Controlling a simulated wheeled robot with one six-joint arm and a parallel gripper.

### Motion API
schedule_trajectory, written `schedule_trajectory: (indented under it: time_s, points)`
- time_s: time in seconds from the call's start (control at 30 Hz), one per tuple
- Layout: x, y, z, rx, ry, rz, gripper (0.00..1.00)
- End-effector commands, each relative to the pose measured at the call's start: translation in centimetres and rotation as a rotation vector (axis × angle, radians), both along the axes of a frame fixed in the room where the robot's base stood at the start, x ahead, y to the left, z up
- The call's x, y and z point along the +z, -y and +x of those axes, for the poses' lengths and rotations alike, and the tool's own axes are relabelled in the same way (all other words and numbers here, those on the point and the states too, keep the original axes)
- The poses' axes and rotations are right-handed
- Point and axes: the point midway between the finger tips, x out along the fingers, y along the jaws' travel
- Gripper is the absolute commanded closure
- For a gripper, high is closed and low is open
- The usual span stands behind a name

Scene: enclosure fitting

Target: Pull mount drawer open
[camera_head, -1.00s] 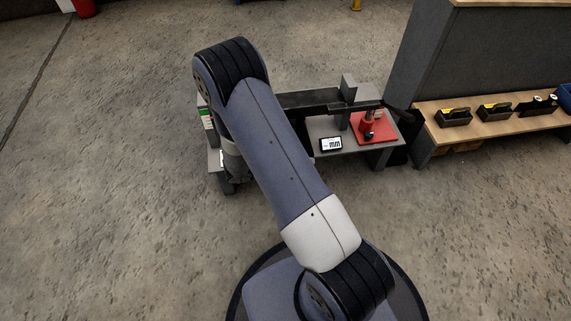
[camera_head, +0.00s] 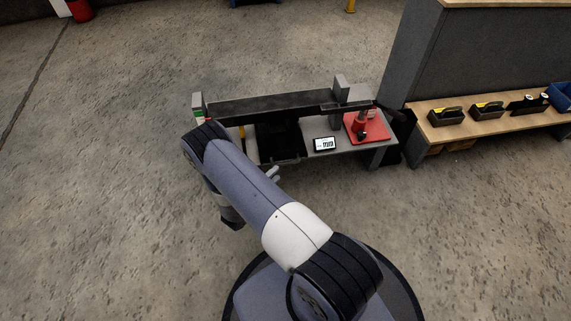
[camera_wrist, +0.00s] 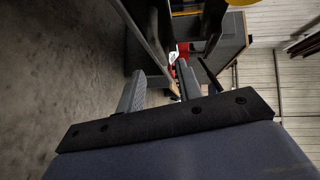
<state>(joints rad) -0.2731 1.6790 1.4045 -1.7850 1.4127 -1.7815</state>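The grey bench unit (camera_head: 350,151) stands ahead of my base in the head view. A dark open-topped box shape (camera_head: 290,161) sits at its near side, left of a small display; it looks like the mount drawer, but I cannot tell how far out it is. My gripper's pale fingers (camera_head: 272,173) show just in front of that box, partly behind my arm. In the wrist view my gripper (camera_wrist: 160,88) has its two grey fingers apart, with nothing visibly clamped between them. No contact with a handle is visible.
The small display (camera_head: 325,144) and a red stand (camera_head: 366,127) are on the bench's right part. A wooden shelf with several black trays (camera_head: 487,111) stands at the right. The concrete floor left of the bench is clear.

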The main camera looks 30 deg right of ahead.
Motion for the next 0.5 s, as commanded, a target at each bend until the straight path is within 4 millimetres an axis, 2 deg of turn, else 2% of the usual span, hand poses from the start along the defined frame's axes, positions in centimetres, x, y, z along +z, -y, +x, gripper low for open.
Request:
schedule_trajectory:
  time_s: [0.2,0.5]
  points:
    - [-0.8,3.7,1.9,-0.007,0.003,0.002,0.66]
    - [-1.2,6.7,3.5,-0.004,0.002,0.002,0.66]
